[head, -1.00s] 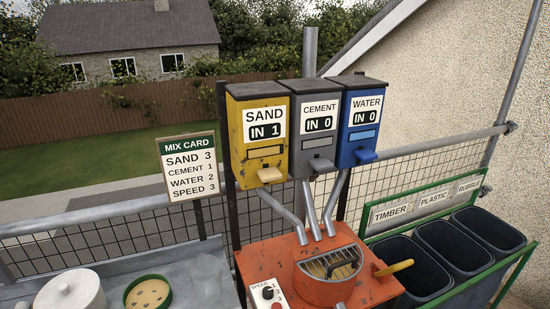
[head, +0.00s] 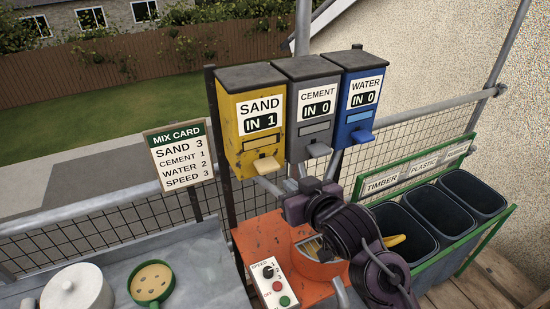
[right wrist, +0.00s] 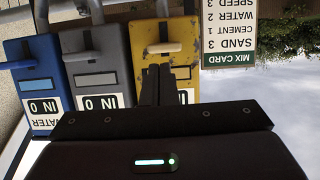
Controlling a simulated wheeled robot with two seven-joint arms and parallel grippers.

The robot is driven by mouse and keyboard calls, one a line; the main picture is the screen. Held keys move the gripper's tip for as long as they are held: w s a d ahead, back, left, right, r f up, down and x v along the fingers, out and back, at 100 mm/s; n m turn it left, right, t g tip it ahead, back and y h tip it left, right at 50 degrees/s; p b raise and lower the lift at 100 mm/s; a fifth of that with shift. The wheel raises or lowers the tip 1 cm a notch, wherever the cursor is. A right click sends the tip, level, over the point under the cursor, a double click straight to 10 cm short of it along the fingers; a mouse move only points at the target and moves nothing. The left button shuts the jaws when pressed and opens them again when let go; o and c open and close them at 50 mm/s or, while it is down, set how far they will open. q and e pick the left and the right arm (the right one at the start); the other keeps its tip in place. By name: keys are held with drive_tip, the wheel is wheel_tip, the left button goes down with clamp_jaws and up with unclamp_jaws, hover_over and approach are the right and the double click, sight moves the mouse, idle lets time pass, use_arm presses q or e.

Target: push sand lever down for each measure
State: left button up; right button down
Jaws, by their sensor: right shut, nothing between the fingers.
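The yellow sand dispenser (head: 240,146) reads IN 1, and its cream lever (head: 266,164) sticks out from the lower front. The grey cement dispenser (head: 294,95) and blue water dispenser (head: 355,112) both read IN 0. The mix card (head: 181,160) lists sand 3, cement 1, water 2, speed 3. My right gripper (head: 310,189) is right of and below the sand lever in the head view. In the upside-down right wrist view, its shut, empty fingers (right wrist: 155,78) point toward the sand dispenser (right wrist: 172,72), apparently short of the lever (right wrist: 164,47). My left gripper is out of view.
The orange mixer (head: 257,244) stands below the dispensers, partly hidden by my right arm, with a speed control panel (head: 272,283) in front. A white lidded pot (head: 76,290) and green-rimmed round dish (head: 151,283) are at left. Dark bins (head: 440,220) stand at right.

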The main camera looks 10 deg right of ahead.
wheel_tip(320, 180, up, 6)
drive_tip(key=t, duration=0.1)
drive_tip(key=shift+s+a+y, duration=0.2)
drive_tip(key=shift+s+y, duration=0.1)
drive_tip(key=b, duration=0.3)
hover_over(272, 164)
drive_tip(key=s, duration=0.3)
wheel_tip(272, 164, down, 3)
drive_tip(key=b, duration=0.1)
drive_tip(key=f, duration=0.1)
drive_tip(key=f+b, duration=0.1)
drive_tip(key=shift+w+a+f+b, duration=0.15)
drive_tip(key=shift+w+a+b, duration=0.15)
drive_tip(key=shift+w, duration=0.05)
drive_tip(key=shift+s+f+b, duration=0.15)
drive_tip(key=shift+f+b, duration=0.45)
drive_tip(key=shift+b, duration=0.15)
